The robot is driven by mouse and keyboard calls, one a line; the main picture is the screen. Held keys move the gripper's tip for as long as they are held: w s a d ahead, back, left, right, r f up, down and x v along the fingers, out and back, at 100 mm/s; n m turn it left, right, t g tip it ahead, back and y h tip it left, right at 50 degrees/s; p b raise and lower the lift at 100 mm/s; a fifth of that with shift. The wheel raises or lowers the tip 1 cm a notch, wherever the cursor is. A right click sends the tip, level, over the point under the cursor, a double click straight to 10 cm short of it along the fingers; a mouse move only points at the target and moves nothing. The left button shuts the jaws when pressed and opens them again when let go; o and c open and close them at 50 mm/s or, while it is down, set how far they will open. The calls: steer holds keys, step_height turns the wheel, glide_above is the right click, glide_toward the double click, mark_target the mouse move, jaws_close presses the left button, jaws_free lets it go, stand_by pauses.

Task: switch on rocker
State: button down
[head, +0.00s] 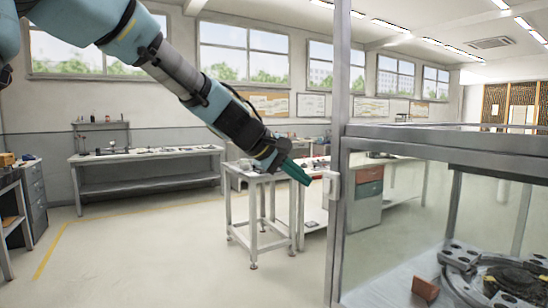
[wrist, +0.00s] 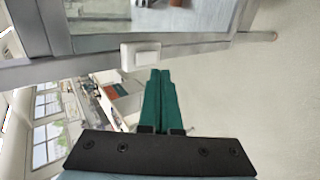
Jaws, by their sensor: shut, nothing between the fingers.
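The rocker (head: 331,186) is a small white switch box mounted on the grey metal post of a glass-walled enclosure. In the wrist view the rocker (wrist: 146,58) shows a pale raised plate on its housing. I cannot tell which way the plate is tilted. My gripper (head: 306,181) has green fingers and comes from the upper left, with its tips just left of the rocker in the head view. In the wrist view my gripper (wrist: 160,72) is shut and empty, its tips just below and right of the rocker. Whether they touch it is unclear.
The grey post (head: 338,110) and the enclosure's frame (head: 440,145) stand close on the right. Inside are a round fixture (head: 500,272) and a brown block (head: 425,288). A small white table (head: 258,178) stands behind my gripper. The floor at left is clear.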

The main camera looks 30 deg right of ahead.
steer(key=b+v, duration=0.2)
steer(key=v, duration=0.6)
steer(key=shift+r, duration=0.45)
steer(key=shift+a, duration=0.15)
